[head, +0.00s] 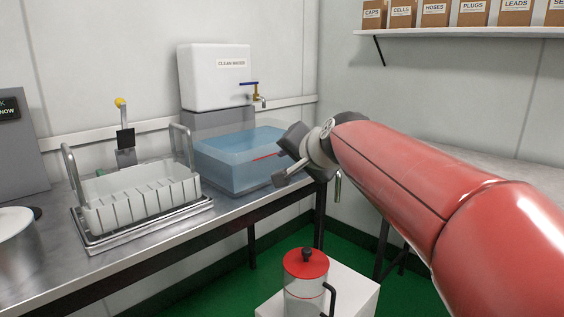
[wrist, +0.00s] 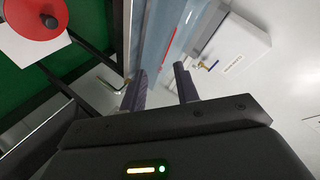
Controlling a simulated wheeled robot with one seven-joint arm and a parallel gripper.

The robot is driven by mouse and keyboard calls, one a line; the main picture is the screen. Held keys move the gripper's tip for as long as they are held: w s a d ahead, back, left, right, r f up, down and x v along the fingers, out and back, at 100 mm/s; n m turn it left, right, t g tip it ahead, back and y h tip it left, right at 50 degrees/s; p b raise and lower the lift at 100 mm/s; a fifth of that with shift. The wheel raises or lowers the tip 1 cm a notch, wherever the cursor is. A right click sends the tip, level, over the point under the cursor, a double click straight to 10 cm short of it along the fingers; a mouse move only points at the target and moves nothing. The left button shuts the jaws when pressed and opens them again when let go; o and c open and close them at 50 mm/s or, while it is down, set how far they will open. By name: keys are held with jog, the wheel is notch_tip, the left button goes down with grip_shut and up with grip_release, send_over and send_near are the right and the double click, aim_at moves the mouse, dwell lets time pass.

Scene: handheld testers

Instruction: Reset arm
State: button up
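My gripper (head: 282,162) is at the end of my red arm, in front of the right end of the translucent blue tub (head: 232,165) in the head view. In the wrist view my gripper (wrist: 160,75) has its two dark ridged fingers apart with nothing held between them. The tub's wall and its red line show beyond the fingers. How far the fingers are from the tub is hard to tell.
A white CLEAN WATER tank (head: 214,78) with a tap (head: 257,98) stands behind the tub. A slotted white rack (head: 143,200) sits on a tray on the metal bench. A red-lidded jug (head: 305,275) stands on a white block below. Boxes line a shelf (head: 470,33) above right.

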jog(key=s+d+f+n+g+h, duration=0.1)
jog(key=s+d+f+n+g, duration=0.1)
jog(key=s+d+f, duration=0.2)
jog(key=s+d+f+n+g+h, duration=0.2)
jog(key=s+d+f, duration=0.2)
jog(key=s+f, duration=0.7)
jog(key=s+d+f+n+g+h, duration=0.1)
jog(key=s+d+f, duration=0.4)
jog(key=s, duration=0.9)
notch_tip(320, 180, down, 2)
jog(key=shift+s+f+n+g+h, duration=0.15)
jog(key=shift+f+n+g+h, duration=0.1)
jog(key=shift+n+g+h, duration=0.25)
